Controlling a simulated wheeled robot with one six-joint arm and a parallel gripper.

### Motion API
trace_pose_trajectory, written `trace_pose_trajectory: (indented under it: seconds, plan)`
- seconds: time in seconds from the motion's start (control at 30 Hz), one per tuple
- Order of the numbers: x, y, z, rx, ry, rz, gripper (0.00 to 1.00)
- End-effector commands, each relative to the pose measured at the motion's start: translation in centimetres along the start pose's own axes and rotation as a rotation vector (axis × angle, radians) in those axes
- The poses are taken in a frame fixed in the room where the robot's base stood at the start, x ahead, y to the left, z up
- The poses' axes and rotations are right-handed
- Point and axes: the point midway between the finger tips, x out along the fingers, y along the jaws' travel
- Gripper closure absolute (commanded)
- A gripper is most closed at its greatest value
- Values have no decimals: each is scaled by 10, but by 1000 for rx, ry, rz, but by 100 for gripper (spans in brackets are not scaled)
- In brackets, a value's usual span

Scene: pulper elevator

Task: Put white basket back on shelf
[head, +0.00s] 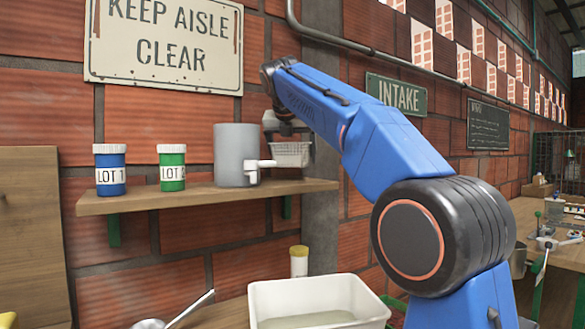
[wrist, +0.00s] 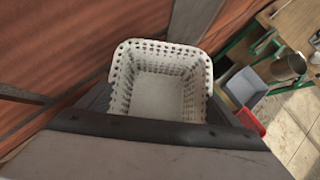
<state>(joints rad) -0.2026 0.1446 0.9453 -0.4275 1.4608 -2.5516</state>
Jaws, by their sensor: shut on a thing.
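The white basket (head: 291,155) is small and perforated, and hangs upright under my gripper (head: 287,128) in the head view. My gripper is shut on its rim. The basket appears just above the right end of the wooden shelf (head: 318,186), right of the grey mug-like container; a small gap shows below it, but I cannot tell its depth over the board. In the wrist view the basket (wrist: 122,85) is seen from above, empty, with its near rim hidden behind the dark gripper body.
On the shelf stand a blue LOT 1 jar (head: 110,172), a green LOT jar (head: 172,170) and a grey container with a white spout (head: 235,155). Below are a white tub (head: 315,295) and a yellow-capped bottle (head: 299,262). A brick wall and pillar stand behind.

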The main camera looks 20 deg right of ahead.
Motion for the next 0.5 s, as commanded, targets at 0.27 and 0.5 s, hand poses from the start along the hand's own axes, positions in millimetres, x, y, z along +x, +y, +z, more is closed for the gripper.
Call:
trace_pose_trajectory:
  seconds: [0.27, 0.5]
  plan:
    - [18, 0, -16, -1, 0, -1, 42]
    - [27, 0, -24, 1, 0, 0, 42]
